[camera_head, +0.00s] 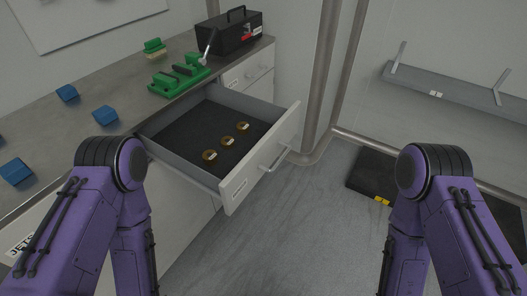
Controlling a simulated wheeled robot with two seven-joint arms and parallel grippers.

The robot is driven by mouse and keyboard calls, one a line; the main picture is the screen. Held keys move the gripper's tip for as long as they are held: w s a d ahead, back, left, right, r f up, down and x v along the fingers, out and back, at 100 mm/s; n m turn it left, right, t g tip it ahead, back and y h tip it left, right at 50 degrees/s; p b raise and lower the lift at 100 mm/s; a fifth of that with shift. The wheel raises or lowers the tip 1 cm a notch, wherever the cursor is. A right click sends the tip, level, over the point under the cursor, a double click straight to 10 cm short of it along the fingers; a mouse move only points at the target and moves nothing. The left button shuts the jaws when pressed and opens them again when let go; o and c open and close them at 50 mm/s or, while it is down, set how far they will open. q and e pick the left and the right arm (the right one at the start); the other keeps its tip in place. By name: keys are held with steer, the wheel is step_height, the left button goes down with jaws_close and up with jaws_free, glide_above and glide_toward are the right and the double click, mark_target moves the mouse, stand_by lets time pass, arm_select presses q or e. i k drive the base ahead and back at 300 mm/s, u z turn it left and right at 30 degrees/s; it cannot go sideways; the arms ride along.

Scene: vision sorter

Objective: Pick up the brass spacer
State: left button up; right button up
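My two purple arms come in at the lower left and lower right and bend down out of the picture. Both grippers are outside the view, so their state is hidden.
The drawer's front with its handle (274,160) juts out over the grey floor. On the worktop are several blue blocks (105,115), a green vise (180,78), a green-topped brush (154,47) and a black toolbox (229,33). A dark mat (370,172) lies on the floor at right.

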mark_target(242, 127)
steer(key=k, duration=0.6)
steer(key=u, duration=0.65)
steer(key=i, duration=1.35)
steer(key=z, duration=0.65)
